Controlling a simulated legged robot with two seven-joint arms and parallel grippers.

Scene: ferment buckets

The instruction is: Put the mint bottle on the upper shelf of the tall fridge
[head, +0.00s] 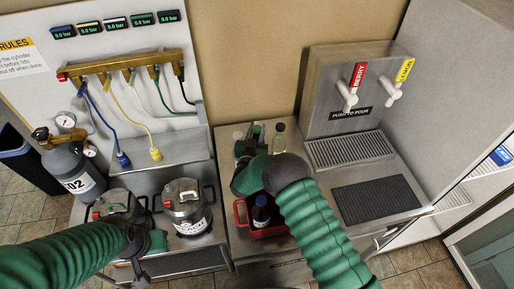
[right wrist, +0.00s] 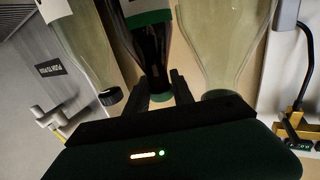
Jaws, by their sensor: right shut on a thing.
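The mint bottle, dark with a green band and green cap, shows in the right wrist view (right wrist: 152,45), upside down in the picture. My right gripper (right wrist: 159,88) is shut on it near its neck. In the head view my right gripper (head: 250,152) is at the back of the steel counter, largely hidden by my own arm. The tall fridge (head: 480,178) stands open at the right edge of the head view, with only parts of its white shelves showing. My left gripper (head: 135,243) is near the kegs at lower left; its fingers are not clear.
A pale bottle (head: 279,138) stands right beside my right gripper; the right wrist view shows pale bottles on both sides. A red crate (head: 240,214) holds a dark bottle (head: 261,212). The tap tower (head: 340,90) and black mat (head: 378,200) lie toward the fridge.

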